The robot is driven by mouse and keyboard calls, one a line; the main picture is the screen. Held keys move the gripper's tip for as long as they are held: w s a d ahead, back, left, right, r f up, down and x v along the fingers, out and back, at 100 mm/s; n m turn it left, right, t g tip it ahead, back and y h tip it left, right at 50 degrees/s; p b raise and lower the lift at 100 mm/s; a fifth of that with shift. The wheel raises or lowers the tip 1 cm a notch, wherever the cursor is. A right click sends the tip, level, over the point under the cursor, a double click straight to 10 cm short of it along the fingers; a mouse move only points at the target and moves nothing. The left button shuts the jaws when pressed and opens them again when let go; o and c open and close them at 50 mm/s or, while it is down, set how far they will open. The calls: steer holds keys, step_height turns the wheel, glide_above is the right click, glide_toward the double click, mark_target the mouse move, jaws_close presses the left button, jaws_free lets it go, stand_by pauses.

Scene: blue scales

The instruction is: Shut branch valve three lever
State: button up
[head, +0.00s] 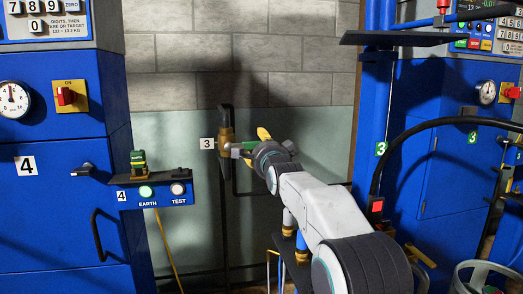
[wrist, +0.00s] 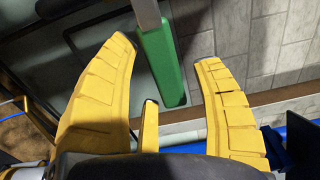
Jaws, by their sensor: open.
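The branch valve (head: 226,135) is a brass body on a dark vertical pipe against the back wall, beside a white plate marked 3 (head: 207,143). Its lever has a green grip, which shows in the wrist view (wrist: 160,68) on a pale metal bar. In the head view my gripper (head: 262,136) is just right of the valve and hides part of the lever. Depth of the grip between the fingers is hard to tell.
A blue cabinet marked 4 (head: 60,215) stands at left, with a small shelf of EARTH and TEST buttons (head: 155,192). Blue cabinets marked 3 (head: 430,165) stand at right, with a black hose (head: 400,145) in front. A dark overhead shelf (head: 395,38) juts out at upper right.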

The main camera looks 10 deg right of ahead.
steer(key=shift+s, duration=0.1)
steer(key=s, duration=1.1)
steer(key=shift+s, duration=0.4)
steer(key=shift+a, duration=0.1)
